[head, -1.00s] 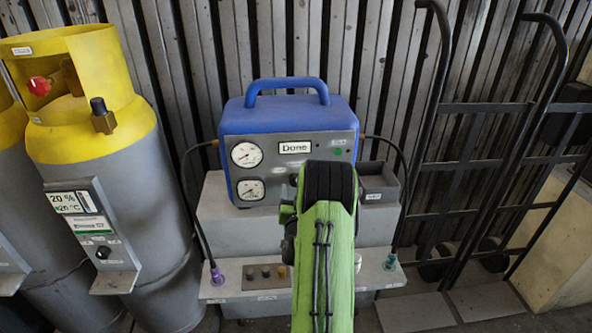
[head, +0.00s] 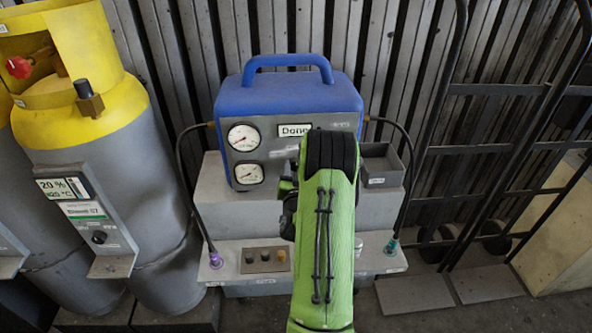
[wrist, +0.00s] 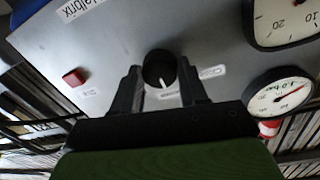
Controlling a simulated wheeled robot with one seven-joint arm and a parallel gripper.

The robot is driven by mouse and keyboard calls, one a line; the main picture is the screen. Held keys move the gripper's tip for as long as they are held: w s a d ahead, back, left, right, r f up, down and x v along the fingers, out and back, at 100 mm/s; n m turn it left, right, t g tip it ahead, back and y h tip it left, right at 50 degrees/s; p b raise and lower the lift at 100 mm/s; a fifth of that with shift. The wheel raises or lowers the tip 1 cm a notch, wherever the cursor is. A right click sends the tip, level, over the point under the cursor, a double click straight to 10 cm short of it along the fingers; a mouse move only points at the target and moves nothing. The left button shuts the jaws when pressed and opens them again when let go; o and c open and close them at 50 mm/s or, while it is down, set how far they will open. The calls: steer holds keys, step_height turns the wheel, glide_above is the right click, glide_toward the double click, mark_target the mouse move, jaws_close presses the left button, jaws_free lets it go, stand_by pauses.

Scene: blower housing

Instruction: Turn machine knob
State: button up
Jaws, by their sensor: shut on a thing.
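The blue machine (head: 290,98) with a grey front panel stands on a grey stepped base, and its display reads "Done". The round black knob (wrist: 159,69) with a white pointer line shows in the wrist view on the machine's panel. The pointer line points roughly downward in that picture. My gripper (wrist: 160,82) is shut on the knob, with one dark finger at each side of it. In the head view my green arm hides the knob and the gripper's fingers.
Two gauges (head: 244,138) sit on the panel's left side. A red button (wrist: 74,77) is on the panel near the knob in the wrist view. A yellow-topped grey cylinder (head: 90,140) stands left, and black hand trucks (head: 490,155) stand right. Hoses run down both sides of the machine.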

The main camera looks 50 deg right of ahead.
steer(key=shift+n, duration=0.3)
steer(key=n+p, duration=0.1)
steer(key=n, duration=0.1)
steer(key=shift+n, duration=0.3)
steer(key=n, duration=0.2)
steer(key=shift+n, duration=0.4)
steer(key=n+b, duration=0.1)
steer(key=n, duration=0.2)
steer(key=shift+f+t+b, duration=0.15)
steer(key=shift+t+b, duration=0.2)
steer(key=shift+t, duration=0.05)
steer(key=shift+n+b, duration=1.05)
steer(key=shift+n, duration=0.65)
steer(key=o, duration=1.1)
steer(key=shift+c, duration=0.2)
